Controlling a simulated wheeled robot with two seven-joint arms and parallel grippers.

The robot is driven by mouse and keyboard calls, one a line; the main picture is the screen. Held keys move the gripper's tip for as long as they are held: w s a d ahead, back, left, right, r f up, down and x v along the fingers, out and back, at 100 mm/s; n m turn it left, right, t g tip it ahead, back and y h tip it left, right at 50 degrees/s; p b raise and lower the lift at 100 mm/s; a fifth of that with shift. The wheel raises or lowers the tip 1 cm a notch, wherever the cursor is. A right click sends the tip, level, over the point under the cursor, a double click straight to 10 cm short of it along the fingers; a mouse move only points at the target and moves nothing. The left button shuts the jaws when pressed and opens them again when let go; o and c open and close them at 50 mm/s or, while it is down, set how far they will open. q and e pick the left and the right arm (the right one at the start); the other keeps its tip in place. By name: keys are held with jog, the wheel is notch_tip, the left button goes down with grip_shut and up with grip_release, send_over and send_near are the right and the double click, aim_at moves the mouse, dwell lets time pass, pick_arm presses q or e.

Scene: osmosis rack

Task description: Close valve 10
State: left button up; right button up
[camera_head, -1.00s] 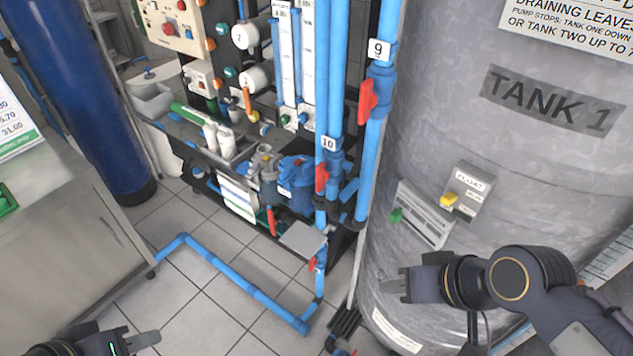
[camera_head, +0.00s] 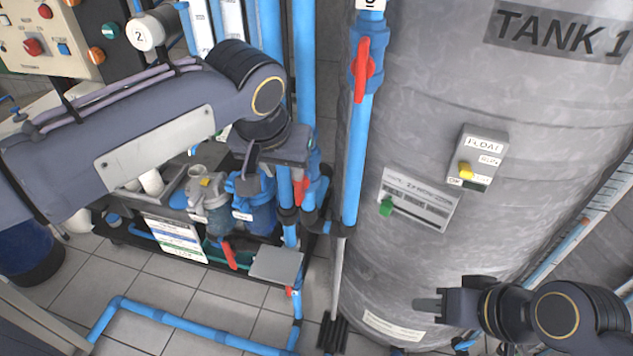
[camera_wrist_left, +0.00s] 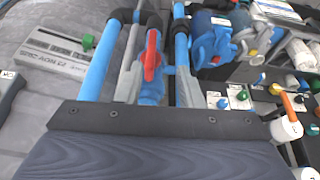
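The valve 10 handle (camera_head: 301,190) is red, on a blue vertical pipe left of the tank. My left gripper (camera_head: 282,172) is at this pipe, just above and beside the handle, and hides the valve's number label. In the left wrist view the red handle (camera_wrist_left: 152,55) lies roughly along its pipe, beyond the dark gripper body.
Another red valve handle (camera_head: 361,68) is on the pipe right of valve 10. The grey tank (camera_head: 420,130) stands close on the right, with a float switch box (camera_head: 477,158). A filter housing (camera_head: 254,205) and a lower red handle (camera_head: 229,255) are to the left. Blue pipe (camera_head: 180,322) runs along the floor.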

aim_at(299, 184)
pick_arm(q)
jog(key=x, duration=0.2)
jog(key=d+x, duration=0.1)
jog(key=x, duration=0.5)
jog(key=shift+w+d, duration=0.25)
jog(key=shift+c, duration=0.3)
grip_shut()
